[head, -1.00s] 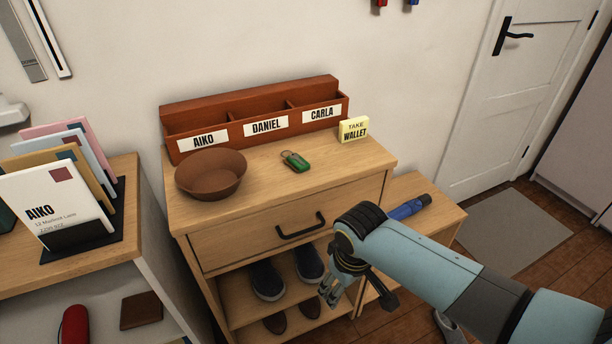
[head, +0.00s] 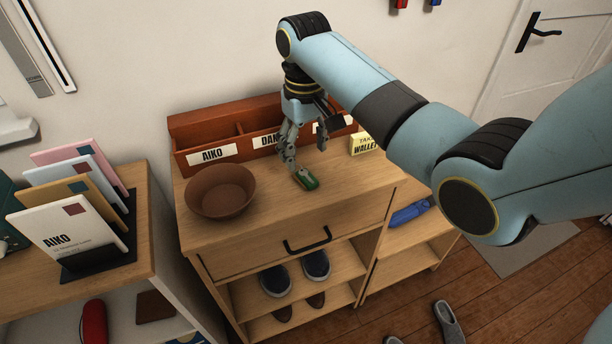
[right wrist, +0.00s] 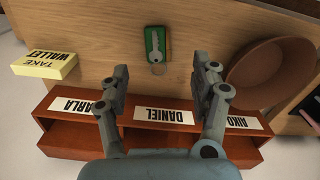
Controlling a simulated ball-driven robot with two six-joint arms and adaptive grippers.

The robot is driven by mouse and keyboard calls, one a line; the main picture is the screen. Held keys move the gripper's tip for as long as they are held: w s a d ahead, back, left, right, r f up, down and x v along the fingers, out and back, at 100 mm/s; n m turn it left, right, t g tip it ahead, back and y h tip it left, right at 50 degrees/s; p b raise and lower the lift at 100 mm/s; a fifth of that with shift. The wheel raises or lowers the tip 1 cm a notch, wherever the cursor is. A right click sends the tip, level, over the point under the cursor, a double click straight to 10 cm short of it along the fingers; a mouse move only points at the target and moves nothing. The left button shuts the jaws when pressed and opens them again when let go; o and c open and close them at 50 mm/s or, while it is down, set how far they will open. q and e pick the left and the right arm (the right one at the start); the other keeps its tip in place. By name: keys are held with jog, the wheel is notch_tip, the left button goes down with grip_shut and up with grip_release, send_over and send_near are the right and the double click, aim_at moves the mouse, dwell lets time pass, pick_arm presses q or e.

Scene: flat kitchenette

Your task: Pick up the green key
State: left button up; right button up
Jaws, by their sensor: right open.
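The green key (head: 306,181), a green fob with a pale key picture on it, lies on the wooden cabinet top in front of the letter organizer. My left gripper is not in view.
A brown bowl (head: 220,191) stands left of the key. The red-brown organizer (head: 190,130) with name labels is behind, and a yellow wallet note (head: 362,145) is at right. A letter rack (head: 122,235) stands on the left shelf. The cabinet's front top is clear.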

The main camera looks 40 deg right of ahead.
aim_at(306, 178)
notch_tip(306, 178, down, 8)
jog(key=shift+d+r, duration=0.1)
jog(key=shift+r, duration=0.05)
jog(key=c, duration=1.2)
jog(key=shift+r, duration=0.2)
